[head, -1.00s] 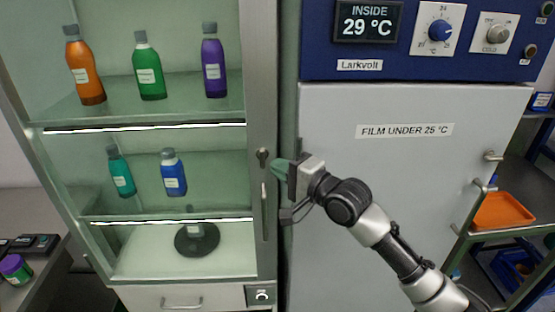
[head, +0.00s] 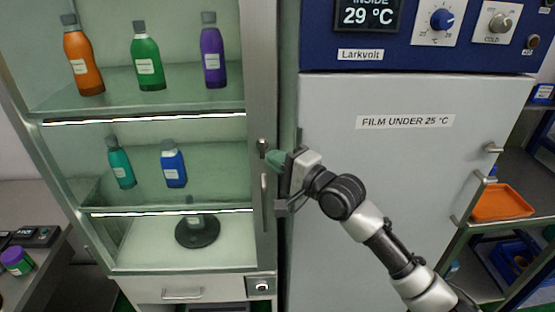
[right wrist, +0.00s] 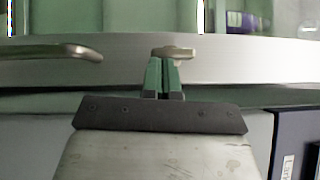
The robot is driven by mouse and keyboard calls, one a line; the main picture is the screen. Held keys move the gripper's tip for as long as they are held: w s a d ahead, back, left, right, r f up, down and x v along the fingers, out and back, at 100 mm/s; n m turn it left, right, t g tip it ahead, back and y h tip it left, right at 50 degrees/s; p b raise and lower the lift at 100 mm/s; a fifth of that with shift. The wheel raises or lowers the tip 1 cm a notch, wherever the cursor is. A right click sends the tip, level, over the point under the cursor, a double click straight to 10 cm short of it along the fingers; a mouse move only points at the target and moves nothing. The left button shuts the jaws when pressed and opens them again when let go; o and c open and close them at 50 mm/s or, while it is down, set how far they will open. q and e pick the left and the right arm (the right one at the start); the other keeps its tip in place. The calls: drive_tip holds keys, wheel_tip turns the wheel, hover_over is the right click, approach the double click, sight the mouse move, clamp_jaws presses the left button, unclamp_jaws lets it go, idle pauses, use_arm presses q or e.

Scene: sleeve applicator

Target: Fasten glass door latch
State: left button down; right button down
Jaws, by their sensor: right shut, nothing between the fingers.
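The glass door (head: 258,90) of the cabinet has a metal frame along its right edge and looks closed. The small metal latch (head: 262,146) sits on that frame, above a vertical bar handle (head: 264,203). My right gripper (head: 271,158) is shut and empty, its green fingertips right beside the latch. In the right wrist view the fingertips (right wrist: 164,72) point at the latch's short lever (right wrist: 174,52), which lies across just beyond them; I cannot tell whether they touch. The door handle (right wrist: 50,52) shows to the left there. My left gripper is not in view.
Several bottles stand on the shelves (head: 150,207) behind the glass. A grey Larkvolt unit (head: 400,180) stands close to the right of the cabinet. A drawer (head: 185,291) is below the door. A rack with an orange tray (head: 503,203) stands at far right.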

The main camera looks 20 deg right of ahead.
drive_tip(key=shift+a+f+m+t+b, duration=0.1)
drive_tip(key=shift+f+m+t+b, duration=0.15)
drive_tip(key=shift+m+t+b, duration=0.4)
drive_tip(key=m+t+b, duration=0.1)
drive_tip(key=a+m+t+b, duration=0.1)
drive_tip(key=m+b, duration=0.1)
drive_tip(key=f+m+t+b, duration=0.1)
drive_tip(key=m+t, duration=0.1)
drive_tip(key=shift+w+a+m, duration=0.2)
drive_tip(key=shift+a+m, duration=0.05)
idle(0.3)
drive_tip(key=shift+a+f, duration=0.1)
drive_tip(key=shift+a, duration=0.1)
idle(1.5)
